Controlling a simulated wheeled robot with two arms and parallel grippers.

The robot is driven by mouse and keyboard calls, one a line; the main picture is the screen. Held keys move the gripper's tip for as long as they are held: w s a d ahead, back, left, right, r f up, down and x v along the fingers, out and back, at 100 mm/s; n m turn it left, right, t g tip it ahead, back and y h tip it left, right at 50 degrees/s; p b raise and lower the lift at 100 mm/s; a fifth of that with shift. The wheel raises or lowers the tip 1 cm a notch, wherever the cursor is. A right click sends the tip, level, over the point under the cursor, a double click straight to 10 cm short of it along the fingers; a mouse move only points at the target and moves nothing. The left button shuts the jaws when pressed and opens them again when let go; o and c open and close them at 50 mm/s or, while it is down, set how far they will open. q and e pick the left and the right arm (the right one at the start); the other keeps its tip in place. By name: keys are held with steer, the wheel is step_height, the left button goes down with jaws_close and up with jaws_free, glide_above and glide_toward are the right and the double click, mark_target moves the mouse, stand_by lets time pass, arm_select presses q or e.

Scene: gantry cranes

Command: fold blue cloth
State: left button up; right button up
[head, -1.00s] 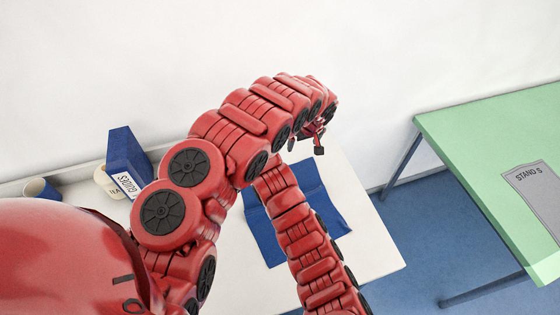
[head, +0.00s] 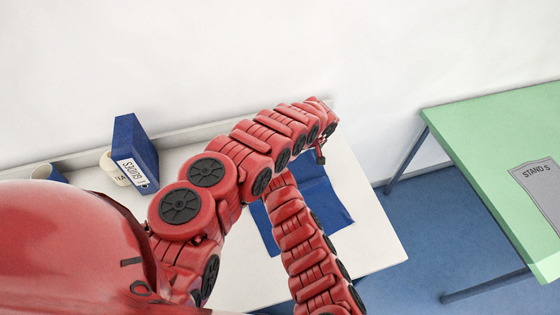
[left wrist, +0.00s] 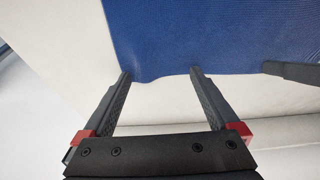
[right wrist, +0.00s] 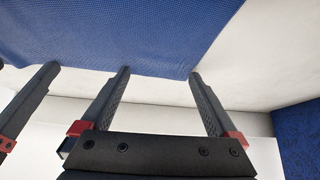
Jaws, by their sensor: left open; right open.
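The blue cloth (head: 325,200) lies on the white table, partly hidden by my two red arms in the head view. My left gripper (head: 319,154) hangs over the cloth's far part. In the left wrist view it (left wrist: 160,74) is open, with its fingertips at an edge of the cloth (left wrist: 180,30). In the right wrist view my right gripper (right wrist: 160,73) is open by a corner of the cloth (right wrist: 130,35); one fingertip overlaps the cloth, the other is at its edge. Neither visibly pinches it. The right gripper is hidden in the head view.
Another cup (head: 48,174) is further left. A green table (head: 480,140) with a grey sheet (head: 540,185) stands right, beyond a floor gap. The grippers are close together.

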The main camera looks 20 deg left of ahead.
mark_target(296, 159)
arm_select(q)
steer(key=shift+s+a, duration=0.2)
steer(key=shift+a, duration=0.2)
steer(key=c, duration=0.4)
arm_select(e)
steer(key=shift+w+d, duration=0.35)
steer(key=shift+d, duration=0.1)
steer(key=c, duration=0.4)
arm_select(q)
steer(key=shift+s+a+f, duration=0.1)
steer(key=shift+s+a, duration=0.25)
steer(key=c, duration=0.3)
arm_select(e)
steer(key=shift+w+d, duration=0.25)
steer(key=shift+d, duration=0.15)
steer(key=c, duration=0.3)
arm_select(q)
steer(key=shift+s+a, duration=0.45)
steer(key=shift+a, duration=0.25)
steer(key=c, duration=0.6)
arm_select(e)
steer(key=shift+w+d, duration=0.45)
steer(key=shift+d, duration=0.1)
steer(key=c, duration=0.6)
arm_select(q)
steer(key=shift+s, duration=0.1)
jaws_close()
arm_select(e)
jaws_close()
